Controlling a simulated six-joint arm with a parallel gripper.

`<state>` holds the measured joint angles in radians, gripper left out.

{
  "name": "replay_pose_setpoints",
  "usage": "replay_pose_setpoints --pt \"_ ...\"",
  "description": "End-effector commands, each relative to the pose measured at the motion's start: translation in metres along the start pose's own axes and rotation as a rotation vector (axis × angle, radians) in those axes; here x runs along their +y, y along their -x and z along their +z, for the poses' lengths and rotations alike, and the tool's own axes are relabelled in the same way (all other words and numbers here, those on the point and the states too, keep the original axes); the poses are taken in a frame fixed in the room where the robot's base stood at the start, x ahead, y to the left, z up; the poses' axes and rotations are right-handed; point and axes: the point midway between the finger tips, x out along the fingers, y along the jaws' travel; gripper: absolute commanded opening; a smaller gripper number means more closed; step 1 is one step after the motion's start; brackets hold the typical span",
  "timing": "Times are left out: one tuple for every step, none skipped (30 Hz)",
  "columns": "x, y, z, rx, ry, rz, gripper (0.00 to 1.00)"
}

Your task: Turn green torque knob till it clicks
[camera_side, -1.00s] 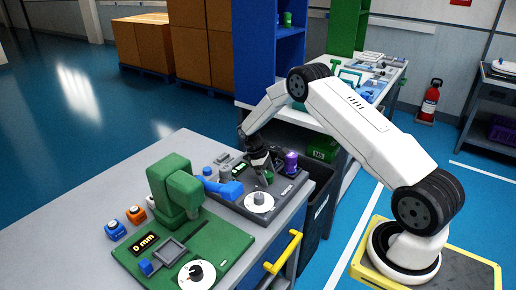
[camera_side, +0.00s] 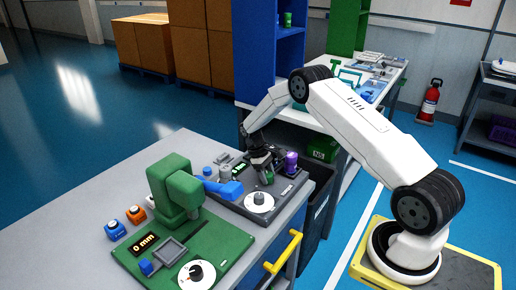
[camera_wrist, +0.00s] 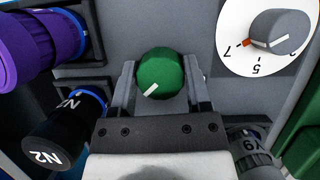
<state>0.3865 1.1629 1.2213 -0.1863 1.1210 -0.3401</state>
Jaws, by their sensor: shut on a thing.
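The green torque knob (camera_wrist: 160,76) is round with a white pointer line that points to the lower left in the wrist view. My gripper (camera_wrist: 160,88) has one finger on each side of the knob, shut on it. In the side view my gripper (camera_side: 265,168) is down at the dark grey test station (camera_side: 234,206), and the green knob (camera_side: 268,179) shows only partly between the fingers.
A white dial (camera_wrist: 264,32) with a grey knob sits close to the right finger. A purple cylinder (camera_wrist: 28,40) and a black cylinder marked N2 (camera_wrist: 55,140) stand at left. A green press (camera_side: 176,187) with a blue lever (camera_side: 222,188) stands nearby.

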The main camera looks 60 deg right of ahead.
Motion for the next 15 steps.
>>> replay_pose_setpoints --pt "0.0004 -0.0002 0.0001 0.000 -0.032 -0.014 0.03" --pt "0.0003 -0.0002 0.0001 0.000 -0.054 -0.023 0.03" --pt "0.0004 0.0000 0.0002 -0.001 -0.082 -0.034 0.03" --pt "0.0003 0.0001 0.0001 -0.001 -0.105 -0.043 0.03" --pt "0.0003 0.0002 0.0001 0.000 -0.127 -0.053 0.03" --pt "0.0006 0.0003 0.0001 0.000 -0.157 -0.065 0.03" --pt "0.0006 0.0003 0.0001 0.000 -0.178 -0.074 0.03" --pt "0.0006 0.0003 0.0001 0.000 -0.201 -0.083 0.03" --pt "0.0006 0.0003 0.0002 0.000 -0.229 -0.095 0.03" --pt "0.0006 0.0002 0.0002 0.000 -0.248 -0.103 0.03" --pt "0.0005 0.0002 0.0002 0.000 -0.268 -0.111 0.03" --pt "0.0003 0.0003 0.0002 0.000 -0.293 -0.122 0.03" --pt "0.0003 0.0003 0.0002 -0.001 -0.310 -0.129 0.03" --pt "0.0003 0.0003 0.0002 -0.001 -0.326 -0.135 0.03" --pt "0.0001 0.0003 0.0002 -0.001 -0.346 -0.144 0.03"
